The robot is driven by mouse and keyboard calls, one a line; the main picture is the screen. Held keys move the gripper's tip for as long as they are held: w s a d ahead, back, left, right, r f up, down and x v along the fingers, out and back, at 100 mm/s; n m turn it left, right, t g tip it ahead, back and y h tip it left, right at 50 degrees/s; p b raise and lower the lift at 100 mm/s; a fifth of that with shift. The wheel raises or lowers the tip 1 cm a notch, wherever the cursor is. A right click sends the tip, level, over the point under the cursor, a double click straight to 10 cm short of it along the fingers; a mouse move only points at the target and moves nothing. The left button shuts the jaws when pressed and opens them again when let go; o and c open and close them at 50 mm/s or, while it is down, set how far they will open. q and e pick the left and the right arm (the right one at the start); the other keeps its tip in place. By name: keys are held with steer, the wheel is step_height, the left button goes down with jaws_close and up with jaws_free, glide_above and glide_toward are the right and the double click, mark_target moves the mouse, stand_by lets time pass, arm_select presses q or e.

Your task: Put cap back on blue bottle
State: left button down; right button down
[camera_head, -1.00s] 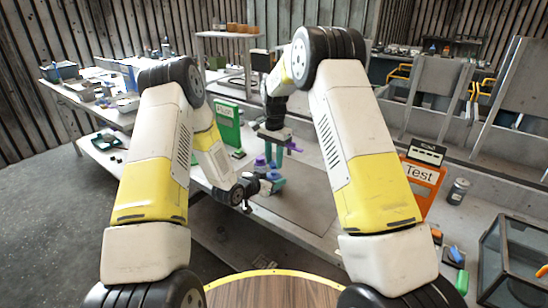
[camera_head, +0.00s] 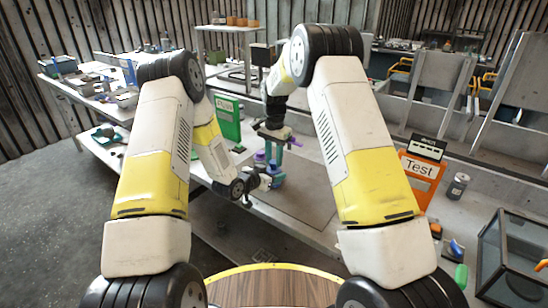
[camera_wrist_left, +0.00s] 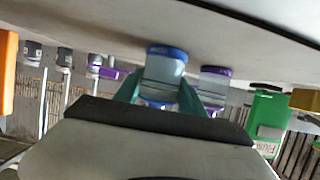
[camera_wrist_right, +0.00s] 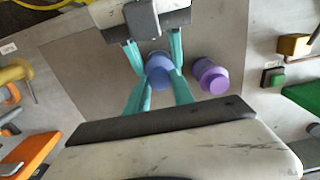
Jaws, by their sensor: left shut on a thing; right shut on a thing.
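The blue bottle (camera_wrist_left: 165,72) has a clear body and a blue base. My left gripper (camera_wrist_left: 160,95) is shut on it from the side; the left wrist view hangs upside down. The blue cap (camera_wrist_right: 158,70) shows from above between the teal fingers of my right gripper (camera_wrist_right: 160,78), which is shut on it. The cap is at the bottle's top, in line with it; I cannot tell whether it is fully seated. In the head view, my right gripper (camera_head: 272,146) reaches down above my left gripper (camera_head: 265,180), and both partly hide the bottle.
A purple-capped bottle (camera_wrist_right: 210,76) stands close beside the blue one. A green box (camera_head: 228,122) stands behind, and an orange Test sign (camera_head: 419,176) and a can (camera_head: 457,186) are to the right. The grey mat (camera_head: 305,190) is bare right of the grippers.

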steer(key=shift+f, duration=0.6)
stand_by(0.3)
